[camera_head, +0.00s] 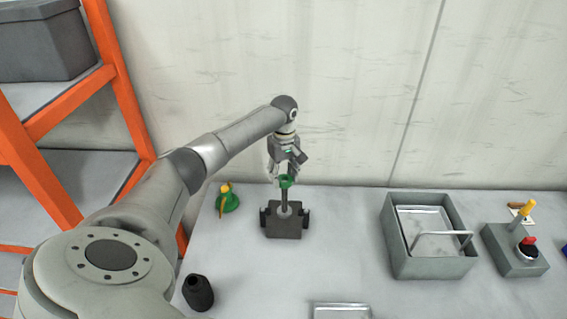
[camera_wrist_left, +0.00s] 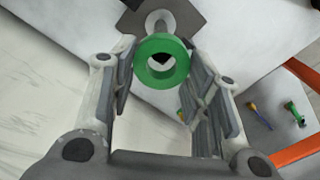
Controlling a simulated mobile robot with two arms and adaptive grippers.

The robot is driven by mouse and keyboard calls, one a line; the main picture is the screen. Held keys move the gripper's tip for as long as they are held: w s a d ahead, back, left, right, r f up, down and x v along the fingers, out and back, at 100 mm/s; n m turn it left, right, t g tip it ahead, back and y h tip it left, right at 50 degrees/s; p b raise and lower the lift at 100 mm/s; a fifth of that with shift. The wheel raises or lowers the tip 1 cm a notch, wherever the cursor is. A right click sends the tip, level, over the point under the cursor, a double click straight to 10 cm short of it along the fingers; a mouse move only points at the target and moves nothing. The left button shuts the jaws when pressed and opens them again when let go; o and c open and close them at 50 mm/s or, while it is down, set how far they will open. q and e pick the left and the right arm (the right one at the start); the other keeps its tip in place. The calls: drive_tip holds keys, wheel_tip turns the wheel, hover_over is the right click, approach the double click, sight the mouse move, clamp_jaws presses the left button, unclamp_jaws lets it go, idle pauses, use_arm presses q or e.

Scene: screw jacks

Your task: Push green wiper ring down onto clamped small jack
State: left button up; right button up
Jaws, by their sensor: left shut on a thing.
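The green wiper ring (camera_head: 285,181) is between the fingers of my left gripper (camera_head: 287,173), which is shut on it. The ring (camera_wrist_left: 149,70) also shows in the left wrist view, its hole facing the camera with something dark inside. The small jack (camera_head: 285,203) stands upright in a dark clamp block (camera_head: 284,230), directly below the gripper. The ring is at the upper end of the jack's screw; I cannot tell how far the screw passes into it. In the left wrist view the clamp block (camera_wrist_left: 187,15) lies beyond the ring. My right gripper is not in view.
A green piece with a yellow part (camera_head: 230,203) stands left of the clamp, and a black bottle-like object (camera_head: 198,293) nearer. A grey bin (camera_head: 389,236), a metal tray (camera_head: 341,311) and a red-button box (camera_head: 516,261) lie right. An orange rack (camera_head: 120,80) stands left. A wall is behind.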

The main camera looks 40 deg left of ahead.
sight(283, 201)
use_arm(q)
drive_tip(key=shift+f+b, duration=1.15)
drive_tip(key=shift+f, duration=2.15)
drive_tip(key=shift+f+b, duration=1.2)
drive_tip(key=shift+f, duration=1.35)
drive_tip(key=o, duration=0.9)
drive_tip(key=shift+s+d, duration=0.1)
drive_tip(key=shift+f, duration=0.1)
wheel_tip(283, 201, up, 12)
drive_tip(key=shift+r, duration=0.25)
